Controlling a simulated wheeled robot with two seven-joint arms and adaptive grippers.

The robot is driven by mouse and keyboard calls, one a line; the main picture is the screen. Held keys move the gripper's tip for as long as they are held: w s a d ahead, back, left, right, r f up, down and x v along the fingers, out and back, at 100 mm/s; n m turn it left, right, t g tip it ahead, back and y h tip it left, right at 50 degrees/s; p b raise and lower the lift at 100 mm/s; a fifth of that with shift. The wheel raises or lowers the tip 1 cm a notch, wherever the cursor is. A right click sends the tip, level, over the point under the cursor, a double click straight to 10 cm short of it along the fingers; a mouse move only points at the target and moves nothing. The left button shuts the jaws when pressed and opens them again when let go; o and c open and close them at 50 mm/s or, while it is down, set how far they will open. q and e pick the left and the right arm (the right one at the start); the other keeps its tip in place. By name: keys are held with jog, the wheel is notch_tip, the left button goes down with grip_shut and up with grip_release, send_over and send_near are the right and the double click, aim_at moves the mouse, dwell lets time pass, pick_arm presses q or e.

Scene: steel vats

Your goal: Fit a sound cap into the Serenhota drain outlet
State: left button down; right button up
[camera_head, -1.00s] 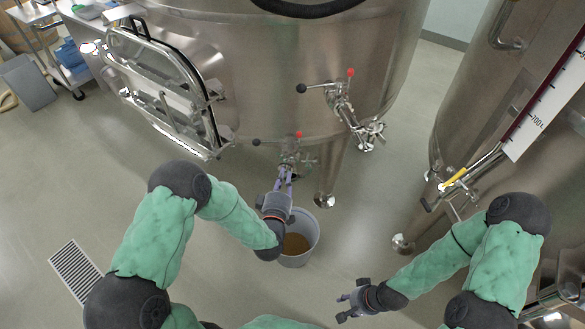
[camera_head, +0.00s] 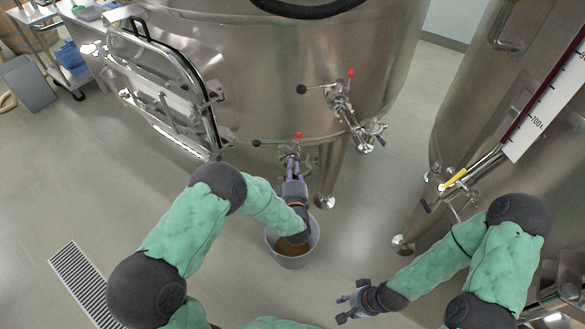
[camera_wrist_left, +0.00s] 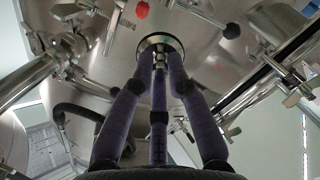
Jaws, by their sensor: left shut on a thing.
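My left gripper (camera_head: 290,168) is shut at the lower valve (camera_head: 290,147) of the middle steel vat (camera_head: 270,70). In the left wrist view its fingers (camera_wrist_left: 161,72) close on a small part in front of a round metal rim (camera_wrist_left: 161,42). I cannot tell whether that part is a cap, whether the rim belongs to the cap or the outlet, or whether they touch. No vat name is readable. My right gripper (camera_head: 345,307) is open and empty above the floor at the bottom right of centre.
A grey bucket (camera_head: 297,261) with brown contents stands under my left wrist. A second valve (camera_head: 343,103) with a red knob is up right of the lower one. Another vat (camera_head: 465,120) with a scale stands right. A hinged hatch (camera_head: 165,85) juts out left. A floor drain grate (camera_head: 83,283) is lower left.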

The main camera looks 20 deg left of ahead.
pick_arm(q)
jog(key=shift+m, duration=0.3)
notch_tip(320, 180, down, 6)
jog(key=b, duration=0.4)
jog(key=shift+r, duration=0.15)
jog(key=shift+f, duration=2.1)
dwell(1.2)
jog(key=c, duration=1.1)
grip_release()
jog(key=shift+c, duration=0.2)
jog(key=shift+s+f, duration=0.1)
jog(key=v, duration=1.2)
